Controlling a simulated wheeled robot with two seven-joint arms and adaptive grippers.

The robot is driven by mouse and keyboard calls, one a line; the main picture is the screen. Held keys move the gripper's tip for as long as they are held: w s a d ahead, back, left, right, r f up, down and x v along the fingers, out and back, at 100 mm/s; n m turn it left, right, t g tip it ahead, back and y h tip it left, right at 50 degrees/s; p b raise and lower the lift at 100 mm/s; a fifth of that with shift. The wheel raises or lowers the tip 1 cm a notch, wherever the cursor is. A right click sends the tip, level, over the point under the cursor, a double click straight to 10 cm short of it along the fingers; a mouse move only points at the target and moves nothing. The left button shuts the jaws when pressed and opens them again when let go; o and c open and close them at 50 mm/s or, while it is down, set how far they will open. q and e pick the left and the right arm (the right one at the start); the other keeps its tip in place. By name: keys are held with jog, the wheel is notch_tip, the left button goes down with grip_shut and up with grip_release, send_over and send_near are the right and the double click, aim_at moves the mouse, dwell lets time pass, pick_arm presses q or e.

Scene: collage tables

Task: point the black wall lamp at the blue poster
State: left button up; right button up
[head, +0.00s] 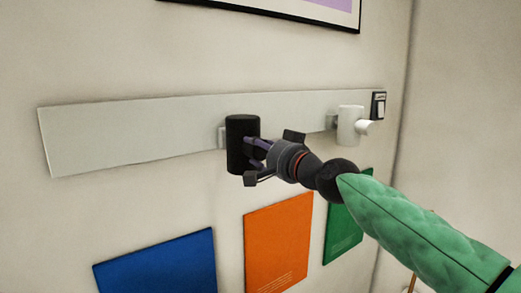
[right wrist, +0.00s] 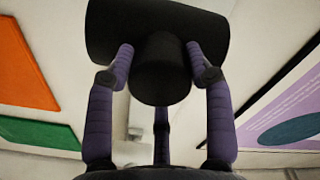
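The black wall lamp (head: 240,145) is an upright dark cylinder on a pale wall rail. My right gripper (head: 258,153) is at its right side. In the right wrist view, the gripper's purple fingers (right wrist: 160,62) close around the lamp's short round head (right wrist: 160,80), with the tips at its sides. The fingers and palm mostly hide this head in the head view; it faces my gripper, out and to the right. The blue poster (head: 160,265) is on the wall below and left of the lamp, cut by the lower frame edge. My left gripper is out of view.
A white lamp (head: 349,125) and a dark switch plate (head: 378,106) are farther right along the rail (head: 120,132). Orange (head: 278,243) and green (head: 342,234) posters hang below. A framed picture (head: 290,12) is above. The rail's left part is clear.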

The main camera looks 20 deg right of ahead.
jog(key=shift+r, duration=0.1)
grip_shut()
jog(key=shift+d+r+m+p, duration=0.15)
jog(key=shift+m+p, duration=0.25)
jog(key=shift+m, duration=0.7)
jog(key=m, duration=0.2)
jog(key=shift+m+p, duration=0.3)
jog(key=shift+m, duration=0.1)
jog(key=o, duration=1)
grip_release()
jog(key=shift+o, duration=0.2)
